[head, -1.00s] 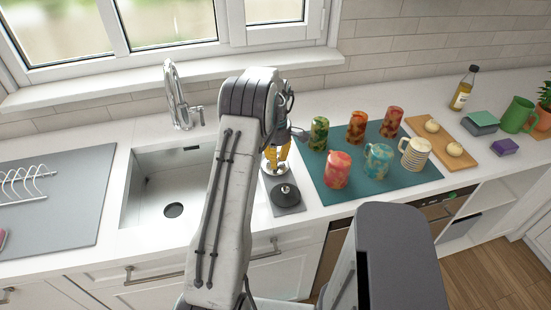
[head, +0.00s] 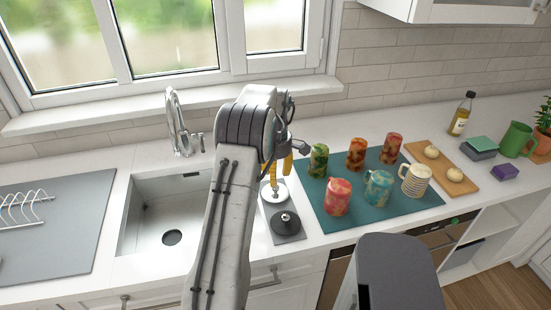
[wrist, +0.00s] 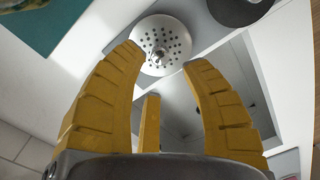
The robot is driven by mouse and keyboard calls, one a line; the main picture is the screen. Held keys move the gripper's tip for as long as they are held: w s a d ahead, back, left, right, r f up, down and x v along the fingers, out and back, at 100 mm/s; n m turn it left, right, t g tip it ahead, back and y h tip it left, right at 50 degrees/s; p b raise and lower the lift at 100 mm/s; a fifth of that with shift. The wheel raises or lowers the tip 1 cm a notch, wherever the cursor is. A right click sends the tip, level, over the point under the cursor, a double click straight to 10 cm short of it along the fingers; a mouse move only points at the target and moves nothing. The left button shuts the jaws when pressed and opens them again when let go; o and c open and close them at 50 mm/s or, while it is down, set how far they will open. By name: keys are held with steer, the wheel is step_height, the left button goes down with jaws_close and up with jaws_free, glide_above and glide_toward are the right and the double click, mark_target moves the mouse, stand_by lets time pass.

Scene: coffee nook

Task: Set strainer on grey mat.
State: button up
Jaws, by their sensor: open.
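The strainer (head: 275,192) is a round, pale metal disc with holes and a small central knob. It rests on the far end of the small grey mat (head: 292,238); in the wrist view the strainer (wrist: 160,45) overlaps the end of the grey mat (wrist: 208,34). My gripper (head: 287,182) has yellow fingers and hangs over the strainer. In the wrist view my gripper (wrist: 163,58) is open and empty, with the strainer just beyond the fingertips and apparently apart from them. My arm hides part of the mat's left side in the head view.
A black round item with a knob (head: 285,222) sits on the mat's near end. The sink (head: 150,215) is left, with a larger grey mat (head: 60,250) and rack (head: 22,210) beyond. Several cups stand on a teal mat (head: 385,208) at right, beside a wooden board (head: 430,168).

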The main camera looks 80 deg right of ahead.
step_height(320, 180, up, 7)
steer(key=w+a+r, duration=0.3)
steer(key=w, duration=0.5)
steer(key=w+a+r+t+h, duration=0.1)
steer(key=w+a+r, duration=0.3)
steer(key=w+a, duration=0.55)
steer(key=w+a+r+h, duration=0.1)
steer(key=w+a+r, duration=0.3)
steer(key=w+a, duration=0.6)
steer(key=a+t, duration=0.2)
steer(key=a, duration=1.4)
steer(key=s+a+f+y, duration=0.1)
steer(key=s+a+f, duration=0.1)
steer(key=a, duration=0.4)
steer(key=s+a+f+t, duration=0.1)
steer(key=s+a+f, duration=0.1)
steer(key=s+a, duration=0.3)
steer(key=shift+s+a+f+t+y, duration=0.2)
steer(key=shift+s+a+t+y, duration=0.15)
steer(key=shift+a, duration=0.55)
steer(key=shift+w+d, duration=0.1)
